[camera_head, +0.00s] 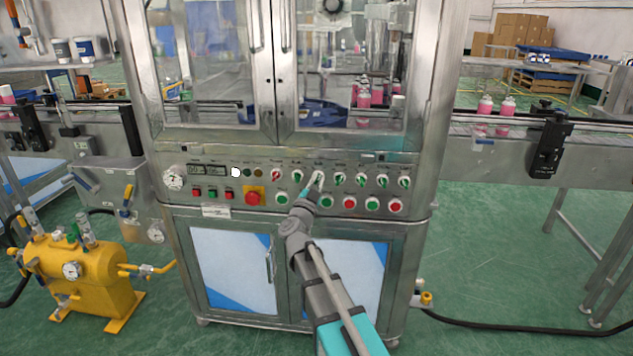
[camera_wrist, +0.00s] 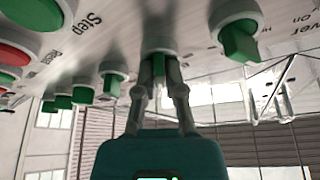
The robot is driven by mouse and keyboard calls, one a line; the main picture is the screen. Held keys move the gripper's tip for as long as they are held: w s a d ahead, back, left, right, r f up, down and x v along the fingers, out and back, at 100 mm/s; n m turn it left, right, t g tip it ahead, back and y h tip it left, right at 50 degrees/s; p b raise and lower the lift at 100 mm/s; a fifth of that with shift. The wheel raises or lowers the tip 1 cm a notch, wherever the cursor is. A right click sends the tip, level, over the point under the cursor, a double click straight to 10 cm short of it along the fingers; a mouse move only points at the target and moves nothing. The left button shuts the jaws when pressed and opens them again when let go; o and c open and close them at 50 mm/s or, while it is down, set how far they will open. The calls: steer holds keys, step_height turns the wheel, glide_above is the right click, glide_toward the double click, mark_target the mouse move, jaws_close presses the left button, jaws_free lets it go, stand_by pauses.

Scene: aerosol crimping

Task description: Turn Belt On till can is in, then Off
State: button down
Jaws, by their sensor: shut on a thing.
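My gripper (camera_head: 311,187) reaches up to the upper row of selector knobs on the machine's control panel. In the wrist view my gripper (camera_wrist: 159,72) has both fingers closed around a green selector knob (camera_wrist: 158,63). The knob's label is not readable, and its turn position is partly hidden by the fingers. Pink cans (camera_head: 363,96) stand inside the machine behind the glass doors. More pink cans with white tops (camera_head: 485,106) stand on the conveyor belt (camera_head: 465,129) at the right.
Other green knobs (camera_head: 340,179) sit close beside the held one. A row of green and red push buttons (camera_head: 350,203) lies below, with a large red button on a yellow plate (camera_head: 254,196) to the left. A yellow tank (camera_head: 80,277) stands on the floor at the left.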

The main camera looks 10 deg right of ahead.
steer(key=shift+w, duration=0.1)
steer(key=c, duration=0.7)
jaws_free()
steer(key=shift+c, duration=0.2)
steer(key=shift+n, duration=0.6)
